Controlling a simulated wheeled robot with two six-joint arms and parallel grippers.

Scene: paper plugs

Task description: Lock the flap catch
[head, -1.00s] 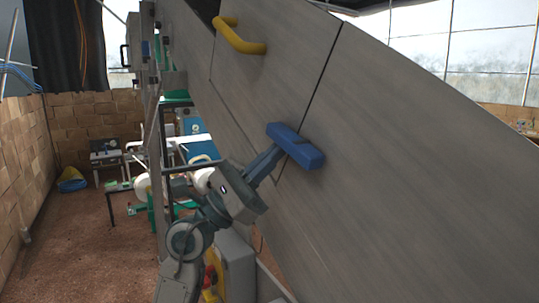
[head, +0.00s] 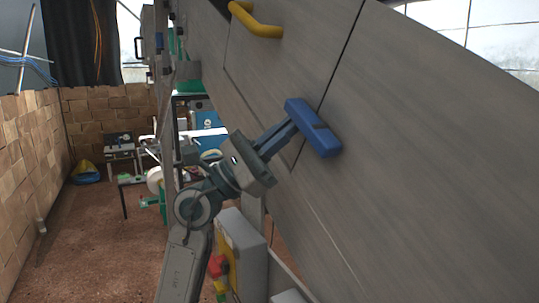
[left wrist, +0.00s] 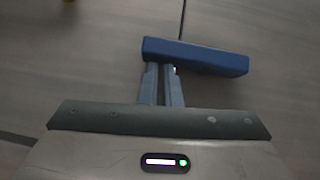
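The flap catch is a blue bar (head: 314,128) on the big grey panel, lying across the dark seam at the edge of the flap (head: 275,65). The catch also shows in the left wrist view (left wrist: 197,57), slightly tilted across the seam. My left gripper (head: 288,130) is at the catch's lower left side. In the left wrist view its two fingers (left wrist: 162,70) are close together, with their tips at the bar's near edge, left of its middle. The bar hides the very tips, so contact is unclear. My right gripper is out of view.
A yellow handle (head: 258,22) stands out from the flap at the upper left. A brick wall (head: 30,165) and open floor (head: 90,235) lie to the left.

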